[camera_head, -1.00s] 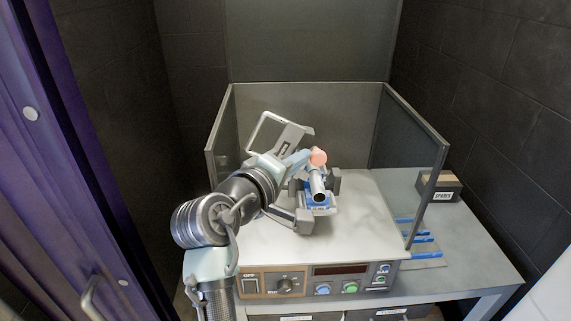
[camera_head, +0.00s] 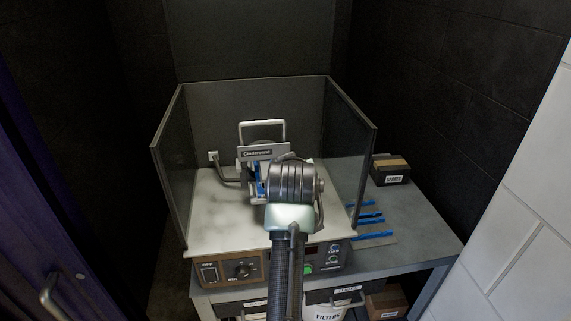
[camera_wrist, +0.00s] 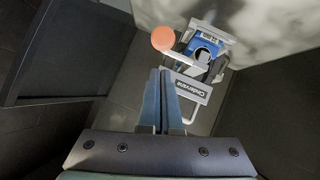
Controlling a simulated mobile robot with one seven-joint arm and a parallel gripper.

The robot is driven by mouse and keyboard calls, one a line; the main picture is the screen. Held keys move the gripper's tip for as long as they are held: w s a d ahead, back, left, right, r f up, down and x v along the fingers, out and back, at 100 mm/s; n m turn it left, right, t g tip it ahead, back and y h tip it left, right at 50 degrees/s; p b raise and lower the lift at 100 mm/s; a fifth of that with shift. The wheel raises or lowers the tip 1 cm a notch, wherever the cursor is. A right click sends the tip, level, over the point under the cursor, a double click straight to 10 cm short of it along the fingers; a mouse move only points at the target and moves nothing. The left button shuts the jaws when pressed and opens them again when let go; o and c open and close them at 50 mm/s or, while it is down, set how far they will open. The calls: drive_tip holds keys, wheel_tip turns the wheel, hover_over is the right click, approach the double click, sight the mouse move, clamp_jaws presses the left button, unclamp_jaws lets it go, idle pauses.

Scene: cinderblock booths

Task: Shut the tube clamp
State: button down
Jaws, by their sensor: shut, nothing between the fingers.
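The tube clamp stands on the white bench top inside the booth. In the head view its white loop handle (camera_head: 262,128) and its grey label plate (camera_head: 258,152) rise behind my arm. The wrist view shows its blue body (camera_wrist: 206,46) with a round opening, the label plate (camera_wrist: 187,87) and an orange knob (camera_wrist: 163,38). My gripper (camera_wrist: 160,78) is shut and empty, with its fingertips below the knob in the picture. I cannot tell whether they touch the clamp. In the head view my arm hides the fingers and much of the clamp.
Glass side panels (camera_head: 170,165) and a back wall enclose the bench top. A front control panel (camera_head: 238,269) carries a knob and buttons. Blue rods (camera_head: 370,215) and a black spares box (camera_head: 390,169) lie to the right, outside the glass.

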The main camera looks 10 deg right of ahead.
drive_tip(key=shift+d+f+b, duration=0.2)
drive_tip(key=shift+d+f, duration=0.1)
drive_tip(key=shift+f, duration=0.3)
drive_tip(key=shift+d+f+b, duration=0.15)
drive_tip(key=shift+d+f, duration=0.15)
drive_tip(key=shift+f, duration=0.25)
drive_tip(key=shift+f, duration=0.1)
